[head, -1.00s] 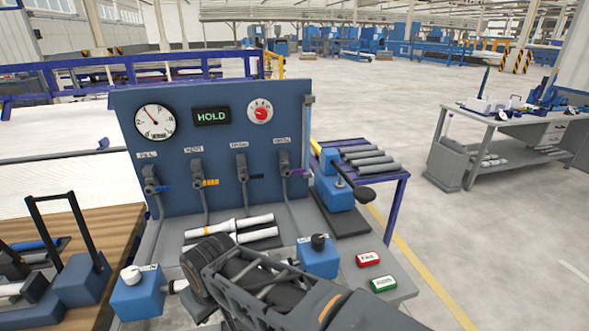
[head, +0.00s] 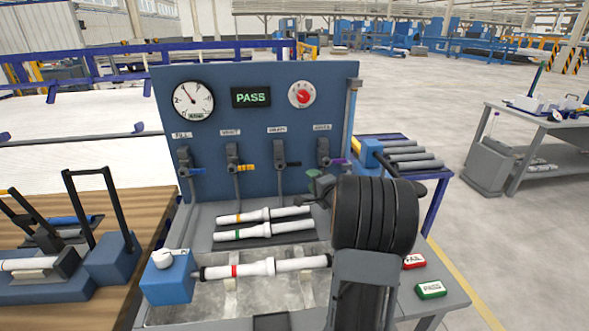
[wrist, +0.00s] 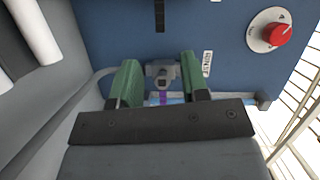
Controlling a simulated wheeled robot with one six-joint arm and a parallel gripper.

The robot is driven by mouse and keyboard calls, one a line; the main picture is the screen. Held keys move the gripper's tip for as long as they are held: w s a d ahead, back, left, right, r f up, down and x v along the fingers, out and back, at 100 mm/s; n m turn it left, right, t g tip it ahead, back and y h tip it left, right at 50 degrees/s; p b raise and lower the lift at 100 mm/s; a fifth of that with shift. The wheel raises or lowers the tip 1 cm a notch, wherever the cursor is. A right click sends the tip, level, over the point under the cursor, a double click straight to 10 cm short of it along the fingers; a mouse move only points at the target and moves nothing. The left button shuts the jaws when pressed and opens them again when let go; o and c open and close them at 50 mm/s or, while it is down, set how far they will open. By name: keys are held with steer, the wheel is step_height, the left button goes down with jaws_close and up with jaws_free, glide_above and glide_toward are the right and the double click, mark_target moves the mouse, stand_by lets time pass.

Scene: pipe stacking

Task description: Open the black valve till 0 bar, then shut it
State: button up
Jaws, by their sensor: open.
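The black valve (head: 279,160) is third from the left on the blue panel; its black handle points sideways to the right. The handle also shows at the top edge of the wrist view (wrist: 159,15). My gripper (wrist: 160,82) is open, with green fingers on either side of the purple-handled valve (wrist: 163,75), and the black valve lies outside the fingers. Contact cannot be told. In the head view my wrist hides much of the gripper. The pressure gauge (head: 193,101) needle points to the upper left; its value is unreadable. The display (head: 251,97) reads PASS.
Blue-handled (head: 186,163) and yellow-handled (head: 235,162) valves stand left of the black one. A red knob (head: 302,96) is above. A red-banded white pipe (head: 265,268) lies in the trough, its right end behind my arm. Two more pipes (head: 262,223) lie behind it.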

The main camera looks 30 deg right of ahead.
mark_target(296, 165)
steer(key=shift+m+t+y, duration=0.3)
steer(key=shift+t+y, duration=0.1)
steer(key=shift+y, duration=0.2)
steer(key=w, duration=0.4)
steer(key=w+d, duration=0.1)
steer(key=w, duration=0.8)
steer(key=shift+w+d+f, duration=0.15)
steer(key=shift+d+f, duration=0.2)
steer(key=shift+d, duration=0.05)
steer(key=shift+c, duration=0.3)
jaws_close()
